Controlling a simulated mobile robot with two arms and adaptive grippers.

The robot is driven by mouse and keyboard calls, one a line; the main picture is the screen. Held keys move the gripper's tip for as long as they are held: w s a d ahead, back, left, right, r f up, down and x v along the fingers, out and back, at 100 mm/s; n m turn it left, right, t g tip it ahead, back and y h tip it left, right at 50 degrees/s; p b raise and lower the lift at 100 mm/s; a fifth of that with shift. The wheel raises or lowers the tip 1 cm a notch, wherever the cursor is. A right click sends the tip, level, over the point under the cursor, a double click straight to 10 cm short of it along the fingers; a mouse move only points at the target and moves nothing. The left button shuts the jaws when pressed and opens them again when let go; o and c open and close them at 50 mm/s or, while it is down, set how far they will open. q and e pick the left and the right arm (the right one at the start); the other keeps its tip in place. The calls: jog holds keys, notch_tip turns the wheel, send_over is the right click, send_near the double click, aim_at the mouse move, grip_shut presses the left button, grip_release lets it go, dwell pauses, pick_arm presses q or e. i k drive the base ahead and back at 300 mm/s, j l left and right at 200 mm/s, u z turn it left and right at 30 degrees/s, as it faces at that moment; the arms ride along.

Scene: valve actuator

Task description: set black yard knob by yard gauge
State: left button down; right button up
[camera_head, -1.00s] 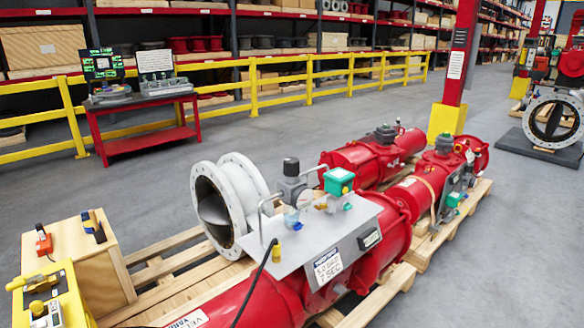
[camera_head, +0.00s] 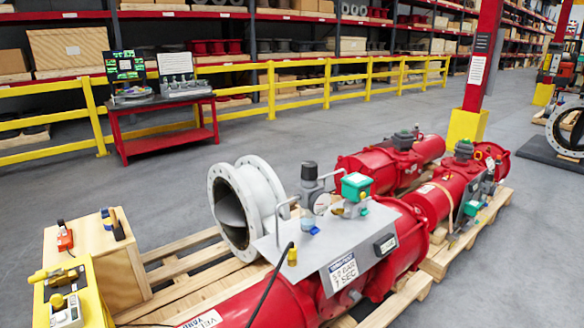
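A dark grey-black knob (camera_head: 309,171) stands upright on top of a grey regulator body (camera_head: 311,189) at the metal panel (camera_head: 345,243) of the red valve actuator (camera_head: 395,235). A small round pale gauge face (camera_head: 321,204) shows just below and right of the knob. Its reading is too small to tell. I cannot tell whether these are the yard knob and yard gauge. Neither of my grippers is in view, and nothing touches the knob.
The actuator lies on a wooden pallet (camera_head: 200,290) beside a white flanged valve (camera_head: 245,205). A wooden box (camera_head: 92,262) and a yellow control box (camera_head: 72,298) stand at lower left. A red table (camera_head: 165,143) and yellow railing (camera_head: 330,82) are behind. Grey floor between is clear.

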aim_at(309, 170)
jog(key=l+u, duration=0.1)
jog(key=u, duration=0.3)
jog(key=i+l+u, duration=0.1)
jog(key=u, duration=0.3)
jog(key=l+u, duration=0.1)
jog(key=u, duration=0.3)
jog(key=l+u, duration=0.1)
jog(key=u, duration=0.3)
jog(key=l+u, duration=0.25)
jog(key=l, duration=0.2)
jog(key=k+l+u, duration=0.1)
jog(key=l+u, duration=0.15)
jog(key=l, duration=0.15)
jog(key=k+l+u, duration=0.1)
jog(key=l+u, duration=0.2)
jog(key=l, duration=0.15)
jog(key=k+l+u, duration=0.25)
jog(key=l, duration=0.15)
jog(key=k+l+u, duration=0.1)
jog(key=l+u, duration=0.15)
jog(key=l, duration=0.15)
